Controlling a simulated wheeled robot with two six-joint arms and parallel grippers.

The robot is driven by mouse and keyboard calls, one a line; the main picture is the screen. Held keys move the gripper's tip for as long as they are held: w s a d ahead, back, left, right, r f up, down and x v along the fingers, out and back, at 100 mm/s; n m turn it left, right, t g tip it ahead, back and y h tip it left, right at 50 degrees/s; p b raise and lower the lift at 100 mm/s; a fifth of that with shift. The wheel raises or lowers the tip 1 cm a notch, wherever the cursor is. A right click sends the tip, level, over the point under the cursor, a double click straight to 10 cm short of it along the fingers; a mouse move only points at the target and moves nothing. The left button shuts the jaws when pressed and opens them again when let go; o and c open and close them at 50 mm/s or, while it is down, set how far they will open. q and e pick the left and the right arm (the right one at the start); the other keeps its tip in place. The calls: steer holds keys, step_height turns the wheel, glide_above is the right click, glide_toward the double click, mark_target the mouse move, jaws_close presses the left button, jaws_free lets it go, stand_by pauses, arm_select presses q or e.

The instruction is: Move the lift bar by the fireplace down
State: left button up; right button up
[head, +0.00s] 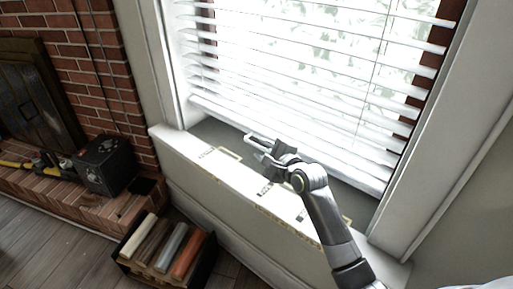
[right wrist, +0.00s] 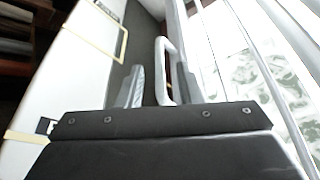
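The lift bar appears to be the pale loop-shaped handle (head: 257,138) at the lower edge of the white window blind (head: 300,75), above the sill. In the right wrist view the handle (right wrist: 163,60) stands between the two grey fingers, closer to the right finger, with a gap to the left one. My right gripper (head: 270,148) is open around the handle; whether a finger touches it I cannot tell. The right gripper's fingers also show in the right wrist view (right wrist: 158,88). My left gripper is not in view.
A white sill ledge (head: 225,172) runs below the blind. A brick fireplace (head: 95,60) with a black box (head: 105,165) on its hearth is at the left. A dark crate of colored rolls (head: 165,248) stands on the floor below the ledge.

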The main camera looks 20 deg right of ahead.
mark_target(257, 146)
steer(key=shift+b+x, duration=0.3)
steer(key=shift+x, duration=1.75)
jaws_close()
steer(key=shift+f, duration=0.1)
